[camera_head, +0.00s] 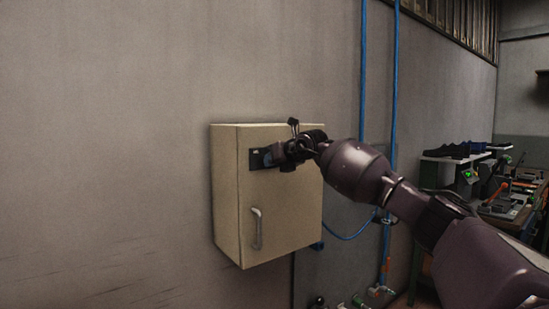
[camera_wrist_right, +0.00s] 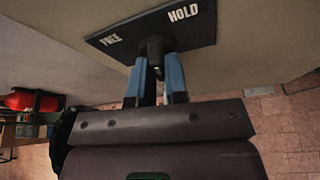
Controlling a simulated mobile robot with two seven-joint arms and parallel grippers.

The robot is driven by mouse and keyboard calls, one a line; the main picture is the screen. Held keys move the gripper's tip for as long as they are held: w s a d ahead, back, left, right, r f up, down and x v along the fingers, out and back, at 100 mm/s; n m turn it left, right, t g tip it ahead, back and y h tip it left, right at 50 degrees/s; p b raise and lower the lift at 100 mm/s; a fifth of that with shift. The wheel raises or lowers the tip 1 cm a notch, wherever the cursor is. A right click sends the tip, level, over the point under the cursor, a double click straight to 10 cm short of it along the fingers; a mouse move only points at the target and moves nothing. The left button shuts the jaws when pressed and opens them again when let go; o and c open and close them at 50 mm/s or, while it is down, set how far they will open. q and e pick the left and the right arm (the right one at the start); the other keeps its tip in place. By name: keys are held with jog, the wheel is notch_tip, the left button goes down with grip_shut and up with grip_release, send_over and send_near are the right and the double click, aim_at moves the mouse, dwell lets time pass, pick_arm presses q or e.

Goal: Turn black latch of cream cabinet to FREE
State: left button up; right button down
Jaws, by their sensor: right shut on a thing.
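The cream cabinet (camera_head: 285,205) hangs on the grey wall, with its door closed and a pale handle (camera_head: 257,229) low on the door. A black plate (camera_head: 257,160) sits high on the door. In the right wrist view the plate (camera_wrist_right: 140,42) reads FREE at left and HOLD at right. The black latch (camera_wrist_right: 155,50) stands out from the plate between the two words. My right gripper (camera_wrist_right: 158,78) is shut on the latch, with a blue finger on each side. Which word the latch points to is unclear. In the head view my right gripper (camera_head: 272,156) covers the latch. My left gripper is out of view.
Blue hoses (camera_head: 364,90) run down the wall right of the cabinet, behind my right arm. A workbench (camera_head: 510,210) with shoes and tools stands at far right. The wall left of the cabinet is clear.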

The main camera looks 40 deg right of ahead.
pick_arm(q)
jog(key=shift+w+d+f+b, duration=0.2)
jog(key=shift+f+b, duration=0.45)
jog(key=shift+b, duration=0.45)
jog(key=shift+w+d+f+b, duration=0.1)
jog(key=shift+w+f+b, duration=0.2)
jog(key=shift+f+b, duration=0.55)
pick_arm(e)
jog(key=shift+a+f+n+t+h, duration=0.1)
jog(key=shift+a+n+t+h, duration=0.05)
jog(key=shift+n+h, duration=1.45)
jog(key=shift+a+n+t+h, duration=0.15)
jog(key=shift+n+h, duration=0.85)
jog(key=shift+n, duration=1.2)
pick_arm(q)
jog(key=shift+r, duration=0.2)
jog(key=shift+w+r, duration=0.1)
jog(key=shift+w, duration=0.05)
pick_arm(e)
jog(key=c, duration=1.1)
grip_release()
jog(key=shift+c, duration=0.2)
